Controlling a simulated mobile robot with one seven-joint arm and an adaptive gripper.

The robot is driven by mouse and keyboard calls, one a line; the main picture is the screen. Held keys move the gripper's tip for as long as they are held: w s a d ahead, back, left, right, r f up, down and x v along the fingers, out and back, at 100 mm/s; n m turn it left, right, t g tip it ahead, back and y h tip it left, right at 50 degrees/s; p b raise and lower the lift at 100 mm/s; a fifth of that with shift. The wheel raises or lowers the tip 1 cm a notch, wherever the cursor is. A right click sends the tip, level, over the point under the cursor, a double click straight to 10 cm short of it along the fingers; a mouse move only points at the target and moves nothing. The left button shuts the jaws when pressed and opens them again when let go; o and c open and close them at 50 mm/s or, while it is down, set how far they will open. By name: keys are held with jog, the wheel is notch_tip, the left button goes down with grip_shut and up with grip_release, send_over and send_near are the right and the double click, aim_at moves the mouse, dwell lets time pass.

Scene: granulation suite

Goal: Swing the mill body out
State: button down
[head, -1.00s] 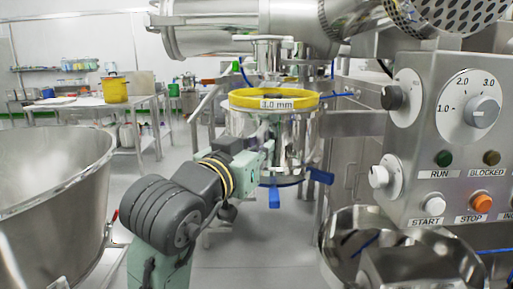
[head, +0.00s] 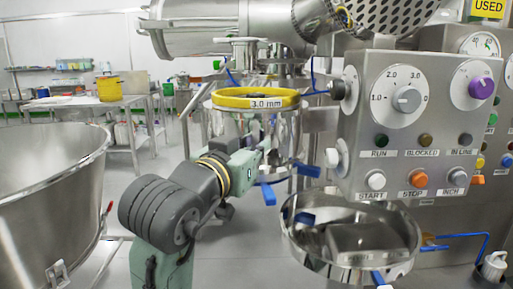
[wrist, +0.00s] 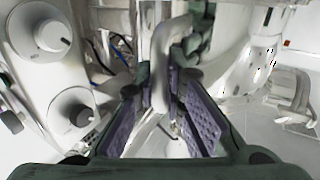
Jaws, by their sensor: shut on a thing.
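The mill body (head: 284,130) is a shiny steel cylinder in the middle of the head view. A yellow ring (head: 232,99) with a "3.0 mm" label sits at its top. It stands upright below the steel outlet (head: 240,50) of the housing above. My gripper (head: 258,152) is at the body's left front side, partly hiding it. In the wrist view my gripper (wrist: 162,112) has its purple-padded fingers on both sides of a pale bent handle (wrist: 163,80), shut on it. The handle is hidden by the gripper in the head view.
A control panel (head: 390,150) with knobs and buttons stands close on the right. A steel bowl (head: 300,240) is below it. A large steel vessel (head: 50,190) fills the left. Blue levers (head: 267,192) hang under the mill body. Some floor is open behind my arm.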

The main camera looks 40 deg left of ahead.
jog(key=shift+d, duration=0.45)
jog(key=c, duration=1.7)
grip_release()
jog(key=shift+s+d+r, duration=0.1)
jog(key=shift+d+r, duration=0.05)
jog(key=shift+o, duration=0.2)
jog(key=s+d, duration=0.2)
jog(key=s, duration=0.9)
jog(key=shift+s, duration=0.4)
